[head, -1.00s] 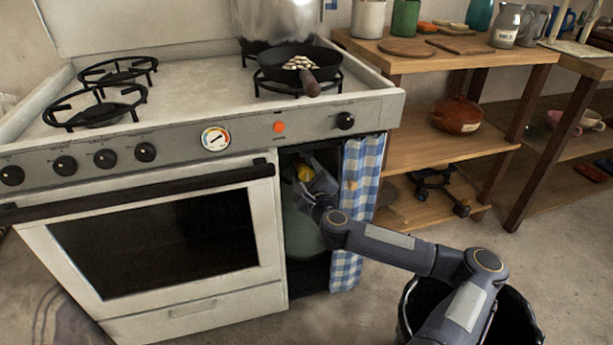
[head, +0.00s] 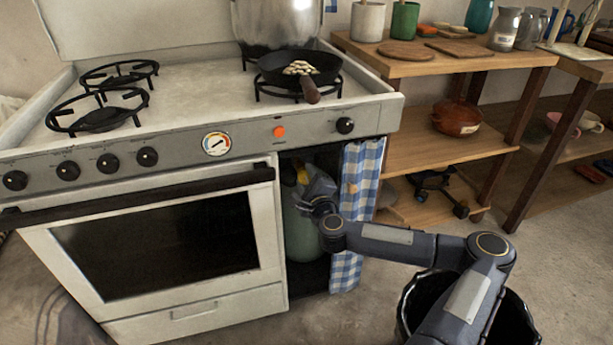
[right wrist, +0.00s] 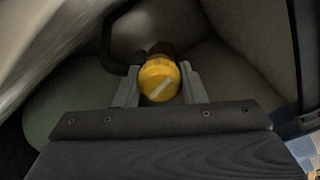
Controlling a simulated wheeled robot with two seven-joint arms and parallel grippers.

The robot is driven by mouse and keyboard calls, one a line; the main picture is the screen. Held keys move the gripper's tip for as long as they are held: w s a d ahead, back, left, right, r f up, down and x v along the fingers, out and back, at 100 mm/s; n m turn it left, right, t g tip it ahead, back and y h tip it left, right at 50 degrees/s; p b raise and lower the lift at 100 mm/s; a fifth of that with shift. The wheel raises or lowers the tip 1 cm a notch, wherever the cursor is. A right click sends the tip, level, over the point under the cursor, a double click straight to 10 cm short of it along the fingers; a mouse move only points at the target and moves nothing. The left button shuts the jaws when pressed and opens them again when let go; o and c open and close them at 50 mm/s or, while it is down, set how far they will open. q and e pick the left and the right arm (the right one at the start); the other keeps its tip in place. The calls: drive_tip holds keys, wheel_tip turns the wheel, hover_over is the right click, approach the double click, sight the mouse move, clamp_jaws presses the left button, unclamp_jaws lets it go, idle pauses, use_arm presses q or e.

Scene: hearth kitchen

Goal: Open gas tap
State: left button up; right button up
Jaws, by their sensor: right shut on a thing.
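The gas tap is a round yellow knob (right wrist: 159,80) with a pale slanted bar on its face, seen in the right wrist view. It also shows as a small yellow spot in the head view (head: 302,176). It sits on top of the green gas bottle (head: 300,228) in the compartment at the right of the stove. My right gripper (right wrist: 160,85) is shut on the knob, with one finger on each side. In the head view my right gripper (head: 308,182) hides part of the knob and bottle. My left gripper is not in view.
A blue checked curtain (head: 355,205) hangs at the right of the compartment opening. The oven door with its dark handle (head: 140,192) is to the left. A frying pan (head: 298,68) stands on the stove. A black bin (head: 515,318) stands under my right arm.

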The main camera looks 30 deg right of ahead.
drive_tip(key=n+p, duration=0.1)
drive_tip(key=n, duration=0.2)
drive_tip(key=shift+r+n, duration=0.1)
drive_tip(key=shift+n, duration=0.3)
drive_tip(key=n, duration=0.3)
drive_tip(key=shift+n, duration=0.3)
drive_tip(key=n+b, duration=0.1)
drive_tip(key=n, duration=0.2)
drive_tip(key=shift+n, duration=0.3)
drive_tip(key=shift+n+b, duration=0.8)
drive_tip(key=shift+n, duration=1.1)
drive_tip(key=o, duration=1)
drive_tip(key=p+v, duration=0.1)
drive_tip(key=v, duration=0.7)
